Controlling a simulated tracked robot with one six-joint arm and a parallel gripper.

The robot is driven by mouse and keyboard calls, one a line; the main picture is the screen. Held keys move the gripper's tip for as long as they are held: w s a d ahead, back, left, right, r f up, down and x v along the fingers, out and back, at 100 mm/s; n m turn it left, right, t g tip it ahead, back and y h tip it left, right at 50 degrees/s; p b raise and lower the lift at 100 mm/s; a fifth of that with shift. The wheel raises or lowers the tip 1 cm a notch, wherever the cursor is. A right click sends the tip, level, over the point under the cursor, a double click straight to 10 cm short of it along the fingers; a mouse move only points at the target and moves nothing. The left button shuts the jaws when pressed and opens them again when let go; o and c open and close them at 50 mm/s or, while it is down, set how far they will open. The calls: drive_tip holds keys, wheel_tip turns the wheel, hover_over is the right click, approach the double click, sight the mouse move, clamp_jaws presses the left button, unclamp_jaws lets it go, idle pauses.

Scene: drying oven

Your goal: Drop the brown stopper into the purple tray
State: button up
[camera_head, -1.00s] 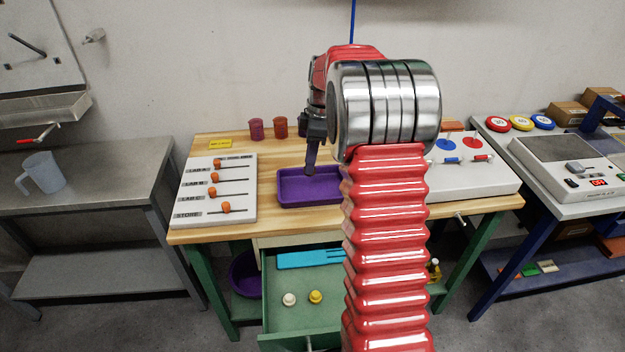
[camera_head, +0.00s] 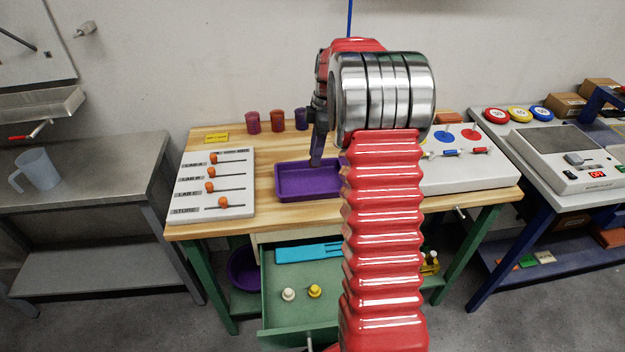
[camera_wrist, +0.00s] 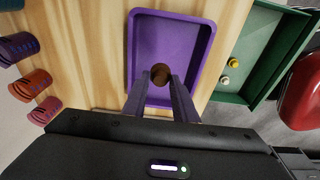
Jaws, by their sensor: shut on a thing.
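The brown stopper (camera_wrist: 160,73) shows in the wrist view between the tips of my gripper (camera_wrist: 162,82), which is shut on it. Behind it lies the purple tray (camera_wrist: 209,40), flat on the wooden table. In the head view my gripper (camera_head: 316,163) hangs over the back part of the tray (camera_head: 290,196). The stopper cannot be made out there, and my arm covers the tray's right end. The tray's visible floor looks empty. I cannot tell the exact height of the stopper above it.
A panel with orange sliders (camera_head: 214,186) lies left of the tray. Several cups, among them a purple one (camera_head: 252,122), stand at the table's back. A green drawer (camera_head: 300,312) is open in front, holding a white stopper (camera_head: 288,294), a yellow one (camera_head: 315,291) and a blue item (camera_head: 308,252).

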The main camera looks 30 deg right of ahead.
drive_tip(key=shift+f, duration=1.9)
drive_tip(key=o, duration=1.1)
drive_tip(key=r, duration=0.4)
drive_tip(key=d+r, duration=0.1)
drive_tip(key=r, duration=0.4)
drive_tip(key=s+d+r, duration=0.1)
drive_tip(key=r, duration=0.3)
drive_tip(key=shift+r, duration=0.3)
drive_tip(key=shift+w, duration=0.1)
